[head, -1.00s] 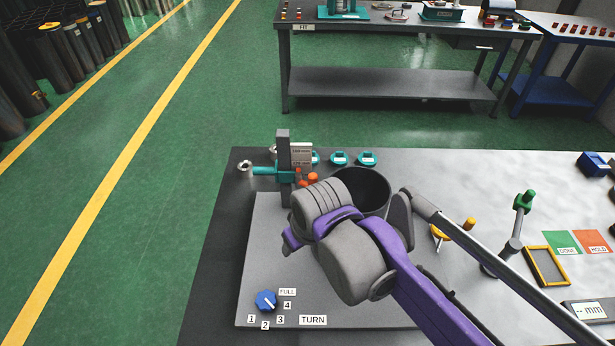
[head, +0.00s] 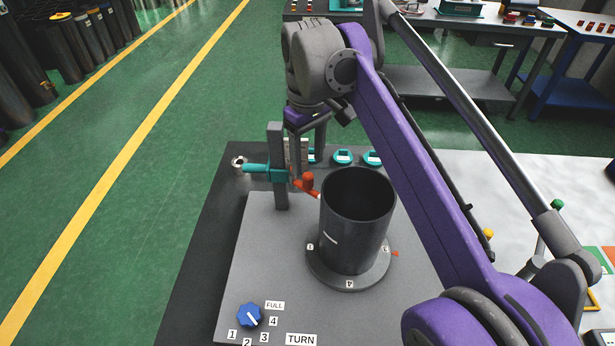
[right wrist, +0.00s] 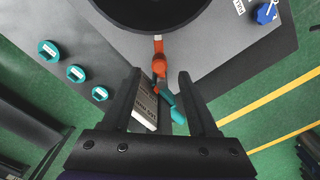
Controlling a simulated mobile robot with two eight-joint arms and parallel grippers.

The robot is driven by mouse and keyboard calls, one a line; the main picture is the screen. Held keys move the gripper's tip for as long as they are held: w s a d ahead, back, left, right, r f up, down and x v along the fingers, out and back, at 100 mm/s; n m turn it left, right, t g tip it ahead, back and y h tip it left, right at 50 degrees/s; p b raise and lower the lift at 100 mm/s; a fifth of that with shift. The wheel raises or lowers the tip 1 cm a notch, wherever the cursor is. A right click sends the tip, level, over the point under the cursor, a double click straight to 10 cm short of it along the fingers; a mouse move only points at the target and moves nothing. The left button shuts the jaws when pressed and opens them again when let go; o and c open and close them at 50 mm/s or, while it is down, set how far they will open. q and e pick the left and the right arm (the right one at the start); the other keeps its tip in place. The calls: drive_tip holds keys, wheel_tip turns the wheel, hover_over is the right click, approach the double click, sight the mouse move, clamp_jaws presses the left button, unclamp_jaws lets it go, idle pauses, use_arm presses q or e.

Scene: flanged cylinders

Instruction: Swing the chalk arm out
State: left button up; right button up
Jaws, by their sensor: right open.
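The orange chalk arm (head: 307,184) sits on a grey post (head: 277,150) with a teal clamp (head: 258,169). Its white tip points at the dark flanged cylinder (head: 350,225); I cannot tell if it touches. In the right wrist view the chalk arm (right wrist: 159,66) lies beyond and between my fingertips, with the cylinder (right wrist: 150,12) at the top edge. My right gripper (head: 308,168) is open and points down over the chalk arm. It shows in the right wrist view (right wrist: 160,76) with nothing clearly clasped. My left gripper is not in view.
The cylinder's numbered flange (head: 348,284) rests on a grey plate. A blue knob (head: 249,315) is at the front left. Round teal pieces (head: 343,156) lie behind the cylinder.

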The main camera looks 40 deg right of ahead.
sight(308, 174)
drive_tip(key=shift+f, duration=2.8)
clamp_jaws()
